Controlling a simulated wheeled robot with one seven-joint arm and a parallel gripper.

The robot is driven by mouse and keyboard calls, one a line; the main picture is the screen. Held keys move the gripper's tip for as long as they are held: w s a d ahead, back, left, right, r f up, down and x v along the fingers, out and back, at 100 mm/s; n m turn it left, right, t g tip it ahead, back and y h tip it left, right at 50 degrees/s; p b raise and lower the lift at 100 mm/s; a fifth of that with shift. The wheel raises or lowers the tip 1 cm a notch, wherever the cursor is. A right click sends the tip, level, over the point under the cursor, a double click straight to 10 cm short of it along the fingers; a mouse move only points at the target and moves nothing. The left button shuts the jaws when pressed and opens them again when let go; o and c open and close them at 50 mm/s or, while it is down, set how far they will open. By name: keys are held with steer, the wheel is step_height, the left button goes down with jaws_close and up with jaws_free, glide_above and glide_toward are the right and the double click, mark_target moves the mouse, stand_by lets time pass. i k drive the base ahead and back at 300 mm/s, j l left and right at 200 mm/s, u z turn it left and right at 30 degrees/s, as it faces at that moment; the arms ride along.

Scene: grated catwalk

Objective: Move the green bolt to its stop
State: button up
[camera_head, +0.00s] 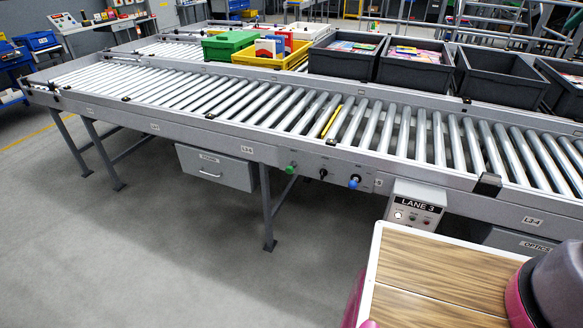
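A small green knob (291,169), the only green bolt-like part I can make out, sticks out of the side rail of the near roller conveyor. A black knob (323,173) and a blue knob (354,182) are on the same rail to its right. The green knob is too small for me to tell its slot or its stop. My gripper is not in view, so nothing is seen touching the knob.
The near conveyor (120,92) runs across the view; a yellow strip (332,121) lies among its rollers. A drawer box (217,167) hangs below left of the knob. A LANE 3 control box (414,206) stands right. The grey floor (150,250) in front is clear.

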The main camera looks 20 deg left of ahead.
mark_target(289, 170)
steer(key=i+j+u, duration=0.15)
steer(key=u, duration=0.2)
steer(key=i+j+u, duration=0.1)
steer(key=u, duration=0.3)
steer(key=i+u, duration=0.2)
steer(key=u, duration=0.15)
